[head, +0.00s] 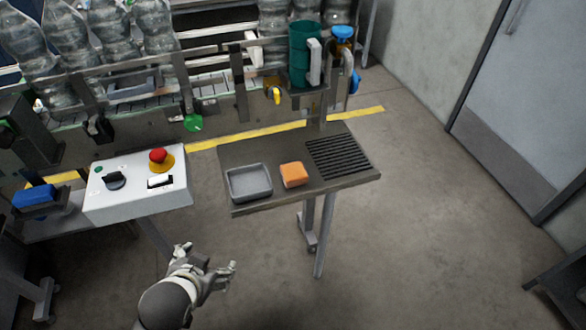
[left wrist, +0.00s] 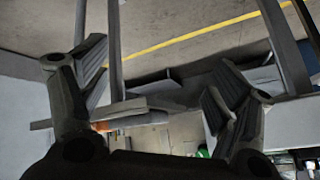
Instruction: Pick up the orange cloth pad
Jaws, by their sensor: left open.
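The orange cloth pad (head: 293,175) lies on a small dark side table (head: 262,155), between a grey tray (head: 248,182) and a slotted black grate (head: 339,157). My left gripper (head: 209,257) is open and empty, in front of and to the left of the table, apart from the pad. In the left wrist view, its two spread fingers (left wrist: 158,85) have nothing gripped between them. A small orange patch shows beyond them there, mostly hidden; I cannot tell for sure that it is the pad. My right gripper is in neither view.
A white control box (head: 125,203) with a red button (head: 160,158) stands left of the table. Behind the table is a green container (head: 303,50) and a conveyor with several bottles. Open floor lies to the right, before a grey door (head: 530,95).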

